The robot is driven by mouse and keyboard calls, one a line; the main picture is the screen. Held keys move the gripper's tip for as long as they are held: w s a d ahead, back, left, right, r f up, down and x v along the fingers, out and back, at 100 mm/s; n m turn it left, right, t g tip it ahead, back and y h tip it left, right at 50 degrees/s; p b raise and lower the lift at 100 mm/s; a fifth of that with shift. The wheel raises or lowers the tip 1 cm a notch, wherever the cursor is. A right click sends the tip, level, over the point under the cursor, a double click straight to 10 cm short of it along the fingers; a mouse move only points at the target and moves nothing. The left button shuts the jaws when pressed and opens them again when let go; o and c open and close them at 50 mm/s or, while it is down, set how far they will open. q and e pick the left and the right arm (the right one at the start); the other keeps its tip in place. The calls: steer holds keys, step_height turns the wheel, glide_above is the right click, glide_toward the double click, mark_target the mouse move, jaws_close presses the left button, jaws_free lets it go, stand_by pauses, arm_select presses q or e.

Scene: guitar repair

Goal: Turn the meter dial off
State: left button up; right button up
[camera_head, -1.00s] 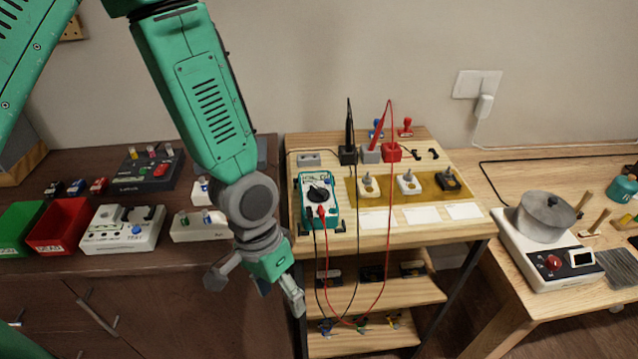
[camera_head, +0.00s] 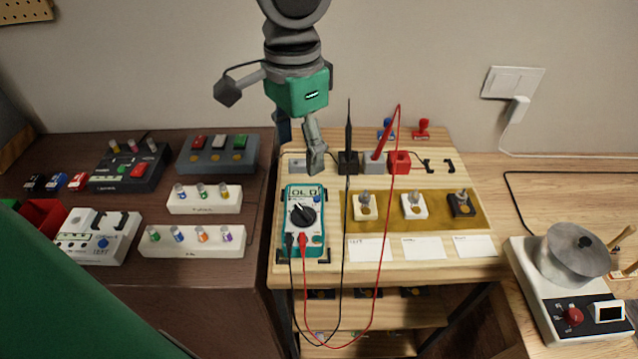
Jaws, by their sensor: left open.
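The meter (camera_head: 318,232) is a teal multimeter lying on the light wooden bench top. Its display (camera_head: 304,193) is lit with characters like "OL". Its round black dial (camera_head: 303,216) sits mid-face with a pale pointer toward the upper left. A black and a red lead plug in at its lower end. My left gripper (camera_head: 299,152) is open and empty, pointing down behind the meter's far end, apart from the dial. My right gripper is not in view.
Toggle switches sit on a yellow mat (camera_head: 387,221). A pot (camera_head: 574,254) stands on a hot plate at right.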

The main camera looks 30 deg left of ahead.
mark_target(302, 211)
arm_select(q)
steer(key=f+b, duration=0.2)
steer(key=f, duration=1)
steer(key=shift+s+f+b, duration=0.15)
steer(key=shift+s+b, duration=0.05)
steer(key=shift+b, duration=0.1)
steer(key=shift+d+f, duration=0.1)
steer(key=shift+f, duration=0.4)
steer(key=shift+d+f, duration=0.1)
steer(key=c, duration=1.1)
